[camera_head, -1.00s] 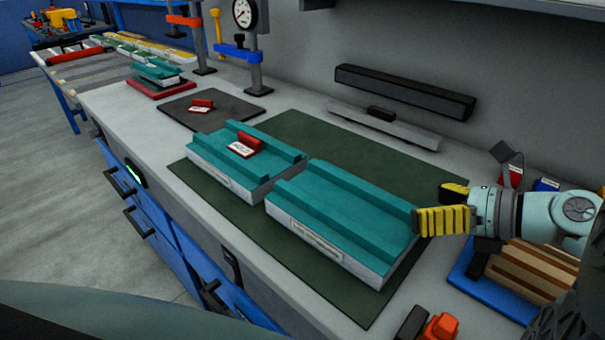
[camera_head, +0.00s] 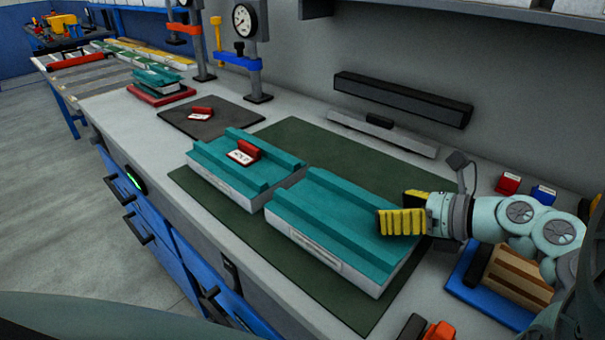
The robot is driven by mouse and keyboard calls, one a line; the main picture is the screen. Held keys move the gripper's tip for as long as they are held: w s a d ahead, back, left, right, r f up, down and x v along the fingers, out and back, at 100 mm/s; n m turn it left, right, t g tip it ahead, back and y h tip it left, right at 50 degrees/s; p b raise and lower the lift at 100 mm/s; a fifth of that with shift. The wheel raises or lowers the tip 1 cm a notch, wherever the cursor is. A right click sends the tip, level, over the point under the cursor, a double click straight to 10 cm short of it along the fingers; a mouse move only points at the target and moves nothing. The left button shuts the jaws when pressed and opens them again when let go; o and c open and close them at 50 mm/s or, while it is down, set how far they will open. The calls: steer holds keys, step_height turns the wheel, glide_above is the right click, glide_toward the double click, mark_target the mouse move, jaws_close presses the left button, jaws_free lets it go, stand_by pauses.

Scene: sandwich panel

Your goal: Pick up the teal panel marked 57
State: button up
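Two teal-topped panels with pale sides lie side by side on a dark green mat (camera_head: 215,199). The nearer right panel (camera_head: 335,219) has a label on its front side, too small to read. The left panel (camera_head: 226,175) carries a red tag block with a white card (camera_head: 244,152) on top. I cannot make out the number 57 on either. My gripper (camera_head: 402,222), with yellow ribbed finger pads, is over the right end of the right panel. It holds nothing that I can see. Its finger gap is hard to judge from this side.
A smaller stack with a teal top (camera_head: 157,78) sits on a red base farther back. A dark mat (camera_head: 222,117) with a red block lies behind the panels. Gauge stands, a black bar (camera_head: 403,98) and a blue tray (camera_head: 480,298) with wooden pieces border the bench.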

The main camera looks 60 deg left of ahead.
steer(key=c, duration=1.3)
steer(key=shift+r, duration=0.1)
